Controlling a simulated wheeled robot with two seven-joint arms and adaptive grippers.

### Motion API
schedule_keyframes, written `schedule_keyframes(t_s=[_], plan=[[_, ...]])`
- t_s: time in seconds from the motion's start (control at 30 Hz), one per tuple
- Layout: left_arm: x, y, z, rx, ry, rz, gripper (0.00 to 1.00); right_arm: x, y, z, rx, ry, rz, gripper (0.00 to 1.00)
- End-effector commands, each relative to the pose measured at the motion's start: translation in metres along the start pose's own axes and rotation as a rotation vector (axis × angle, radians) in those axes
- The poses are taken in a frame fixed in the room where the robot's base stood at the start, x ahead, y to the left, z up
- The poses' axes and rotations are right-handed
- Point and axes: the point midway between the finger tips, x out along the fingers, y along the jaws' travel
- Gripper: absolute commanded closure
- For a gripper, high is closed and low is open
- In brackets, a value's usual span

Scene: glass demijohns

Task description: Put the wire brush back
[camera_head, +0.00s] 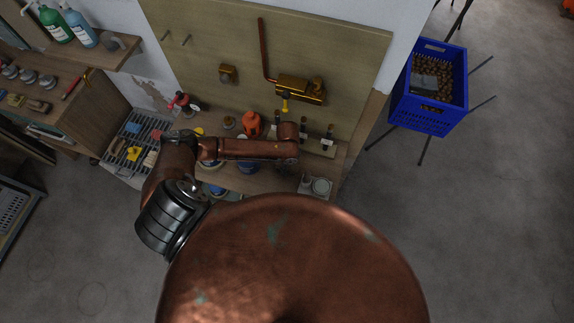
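I cannot make out the wire brush for certain. A small brown block-like item (38,106) lies on the left wooden shelf, too small to name. Several slim upright tools with dark and silver parts, one of them at the right (328,138), stand on a light wooden strip (319,149) on the bench. My copper-coloured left arm reaches over the workbench from the left, and its forearm points right. Its wrist end is beside these tools; the gripper's fingers do not show. My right gripper is not in view.
A wooden backboard (220,35) carries a brass fitting with a copper pipe (265,50). An orange container (251,124) stands on the bench. A metal rack (116,167) with small items is at the left. A blue crate (429,116) stands at the right. Bare floor lies right of the bench.

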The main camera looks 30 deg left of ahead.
Motion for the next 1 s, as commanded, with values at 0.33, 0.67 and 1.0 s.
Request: schedule_keyframes(t_s=[0.33, 0.67, 1.0], plan=[[-0.003, 0.0, 0.0, 0.0, 0.0, -0.001, 0.57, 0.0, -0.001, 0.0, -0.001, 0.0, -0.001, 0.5], [-0.059, -0.002, 0.0, 0.001, 0.002, -0.004, 0.57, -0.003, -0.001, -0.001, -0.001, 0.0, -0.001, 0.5], [-0.113, -0.001, 0.0, -0.001, 0.0, -0.001, 0.57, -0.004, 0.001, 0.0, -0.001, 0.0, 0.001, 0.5]])
